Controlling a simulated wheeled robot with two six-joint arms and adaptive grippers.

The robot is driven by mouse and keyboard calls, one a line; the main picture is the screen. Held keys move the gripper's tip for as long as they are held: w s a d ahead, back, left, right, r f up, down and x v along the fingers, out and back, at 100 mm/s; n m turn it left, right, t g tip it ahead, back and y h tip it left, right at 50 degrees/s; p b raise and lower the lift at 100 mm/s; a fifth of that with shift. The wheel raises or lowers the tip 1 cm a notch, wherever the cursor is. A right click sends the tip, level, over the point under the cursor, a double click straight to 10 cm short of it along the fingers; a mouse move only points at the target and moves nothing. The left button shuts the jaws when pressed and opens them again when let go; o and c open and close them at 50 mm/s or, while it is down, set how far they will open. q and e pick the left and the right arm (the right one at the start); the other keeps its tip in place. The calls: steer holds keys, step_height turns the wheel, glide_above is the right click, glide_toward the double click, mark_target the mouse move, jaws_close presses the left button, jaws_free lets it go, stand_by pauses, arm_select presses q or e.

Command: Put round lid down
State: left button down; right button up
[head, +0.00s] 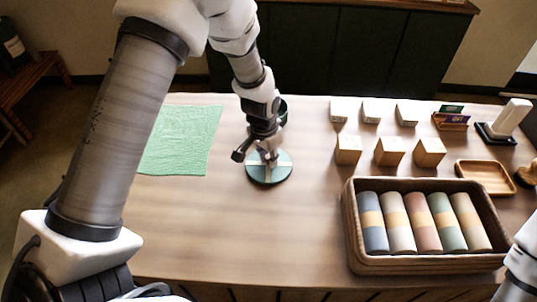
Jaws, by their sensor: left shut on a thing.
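The round lid (268,172) is a teal disc with a pale cross-shaped band. It lies flat at the middle of the wooden table, or just above it; I cannot tell which. My left gripper (265,155) reaches down from above and is shut on the lid's top near its centre. The gripper's fingers hide the part of the lid they hold. My right gripper is not in view; only a piece of my right arm shows at the lower right edge.
A green cloth (182,140) lies left of the lid. A wooden tray (486,178) lies at the right. The table front between cloth and basket is clear.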

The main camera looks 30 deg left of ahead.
mark_target(265, 168)
arm_select(q)
steer(key=shift+f, duration=0.1)
steer(key=c, duration=1)
jaws_free()
steer(key=shift+r, duration=0.25)
step_height(265, 168, up, 12)
steer(key=s+b, duration=0.1)
steer(key=b, duration=0.1)
steer(key=shift+s+a+f, duration=0.15)
steer(key=shift+s, duration=0.05)
steer(key=shift+s, duration=0.1)
